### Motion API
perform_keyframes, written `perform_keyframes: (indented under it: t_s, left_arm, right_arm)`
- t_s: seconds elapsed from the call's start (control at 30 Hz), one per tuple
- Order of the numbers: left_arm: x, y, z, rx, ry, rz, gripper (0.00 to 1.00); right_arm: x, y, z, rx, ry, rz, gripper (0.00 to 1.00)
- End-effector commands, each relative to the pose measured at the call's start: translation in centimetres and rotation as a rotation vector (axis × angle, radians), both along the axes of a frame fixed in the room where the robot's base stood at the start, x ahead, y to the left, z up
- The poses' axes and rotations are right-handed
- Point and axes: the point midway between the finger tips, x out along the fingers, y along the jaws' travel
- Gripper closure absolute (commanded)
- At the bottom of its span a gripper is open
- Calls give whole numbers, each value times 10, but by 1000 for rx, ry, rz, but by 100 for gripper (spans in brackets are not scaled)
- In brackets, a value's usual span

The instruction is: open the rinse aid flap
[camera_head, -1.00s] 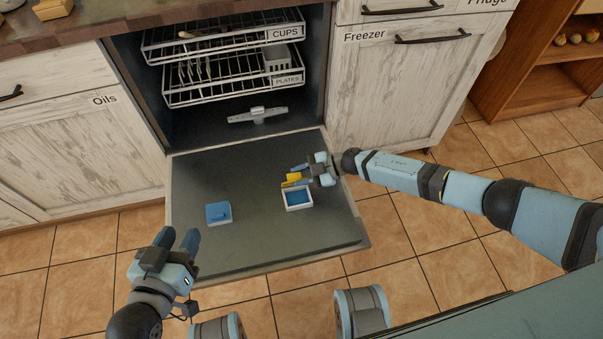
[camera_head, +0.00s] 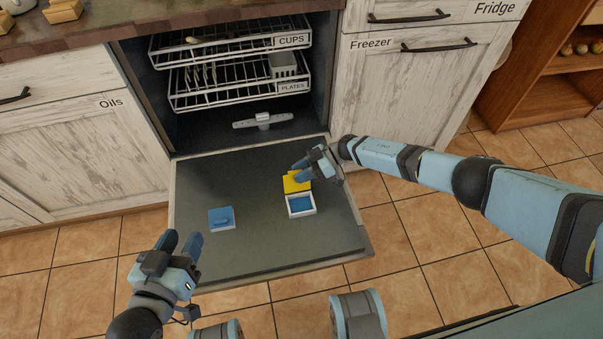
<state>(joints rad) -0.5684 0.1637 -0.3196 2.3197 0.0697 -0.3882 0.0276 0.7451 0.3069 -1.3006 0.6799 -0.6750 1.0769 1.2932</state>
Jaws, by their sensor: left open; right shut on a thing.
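The dishwasher door (camera_head: 260,255) lies folded down. On it, a white-framed compartment (camera_head: 301,212) with a blue inside stands open, its yellow flap (camera_head: 297,183) swung back at its far edge. My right gripper (camera_head: 300,168) is at the far edge of this yellow flap and is shut on it; the fingertips partly hide the contact. A blue cover (camera_head: 222,218) sits on the door further left. No label shows which of the two is the rinse aid. My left gripper (camera_head: 178,242) is open and empty, by the door's near left corner.
Inside the dishwasher are a cups rack (camera_head: 225,42), a plates rack (camera_head: 245,92) and a grey spray arm (camera_head: 263,121). A freezer cabinet (camera_head: 395,100) stands right, an oils cabinet (camera_head: 80,150) left. The door's middle is clear.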

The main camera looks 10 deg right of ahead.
Motion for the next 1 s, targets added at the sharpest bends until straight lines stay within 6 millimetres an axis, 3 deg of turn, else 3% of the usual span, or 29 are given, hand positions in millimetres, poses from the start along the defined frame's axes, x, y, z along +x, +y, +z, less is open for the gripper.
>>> perform_keyframes:
  t_s: [0.4, 0.43, 0.5, 0.53, 0.83, 1.0]
  left_arm:
    - [4, -3, 5, -6, -16, -5, 57]
    - [4, -3, 5, -5, -15, -5, 57]
    - [3, -3, 4, -5, -12, -5, 57]
    - [3, -3, 3, -4, -10, -5, 57]
    - [1, -1, 1, -1, -1, -2, 57]
    - [-1, 2, -1, 15, 20, 1, 57]
  right_arm:
    - [3, 2, 2, 1, -1, -3, 100]
    - [3, 2, 2, 1, -1, -3, 67]
    - [3, 1, 2, 2, 0, -3, 51]
    - [3, 2, 2, 2, 0, -3, 49]
    - [1, -2, 2, 0, 4, -2, 49]
    - [3, -21, 11, -2, 3, -3, 49]
